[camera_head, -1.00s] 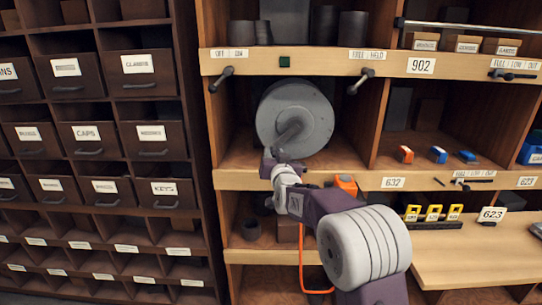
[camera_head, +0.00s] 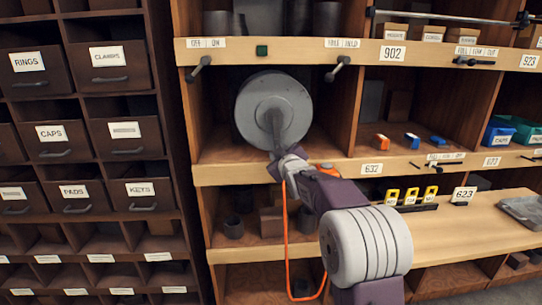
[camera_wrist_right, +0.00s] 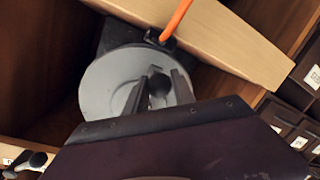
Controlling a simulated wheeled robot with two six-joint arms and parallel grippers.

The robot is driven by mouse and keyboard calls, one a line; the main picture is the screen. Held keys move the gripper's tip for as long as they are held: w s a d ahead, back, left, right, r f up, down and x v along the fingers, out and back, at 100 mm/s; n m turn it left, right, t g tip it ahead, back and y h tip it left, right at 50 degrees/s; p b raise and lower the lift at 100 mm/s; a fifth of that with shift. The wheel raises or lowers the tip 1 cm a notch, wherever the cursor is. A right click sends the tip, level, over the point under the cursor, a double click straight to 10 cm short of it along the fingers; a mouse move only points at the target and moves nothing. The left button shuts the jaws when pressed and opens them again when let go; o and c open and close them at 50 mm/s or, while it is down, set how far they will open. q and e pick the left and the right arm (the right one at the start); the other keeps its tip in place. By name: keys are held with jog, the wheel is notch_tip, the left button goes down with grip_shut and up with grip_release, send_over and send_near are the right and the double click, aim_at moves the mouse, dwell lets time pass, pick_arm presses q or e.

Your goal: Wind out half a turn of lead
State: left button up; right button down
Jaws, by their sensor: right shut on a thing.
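A large grey reel (camera_head: 290,95) sits in the shelf bay, its round face towards me. It also shows in the wrist view as a pale disc (camera_wrist_right: 105,92). My right gripper (camera_wrist_right: 158,82) is at the reel's face, its two dark fingers shut around a dark round knob (camera_wrist_right: 157,86). In the head view my right arm hides most of this grip. An orange lead (camera_head: 286,235) hangs in a long loop below the shelf edge; it also shows passing a dark fitting in the wrist view (camera_wrist_right: 176,18). My left gripper is in neither view.
Two levers, left (camera_head: 202,65) and right (camera_head: 338,68), hang from the upper board above the reel. An orange part (camera_head: 328,168) sits on the lower board behind my arm. Drawers (camera_head: 128,143) stand at left; a wooden counter (camera_head: 470,232) lies at right.

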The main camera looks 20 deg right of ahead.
jog(key=shift+s+d+r+n+h+b, duration=0.1)
jog(key=shift+s+d+n+h+b, duration=0.1)
jog(key=shift+d+n, duration=0.4)
jog(key=shift+s+d+r+n+h+b, duration=0.1)
jog(key=shift+d+r+n+b, duration=0.1)
jog(key=shift+d+n, duration=0.35)
jog(key=shift+s+d+r+n+h+b, duration=0.1)
jog(key=shift+s+d+n+b, duration=0.1)
jog(key=shift+d+n, duration=0.35)
jog(key=shift+a, duration=0.1)
jog(key=c, duration=1.1)
grip_release()
jog(key=shift+o, duration=0.2)
jog(key=v, duration=0.9)
jog(key=shift+r+b, duration=0.2)
jog(key=shift+b, duration=0.1)
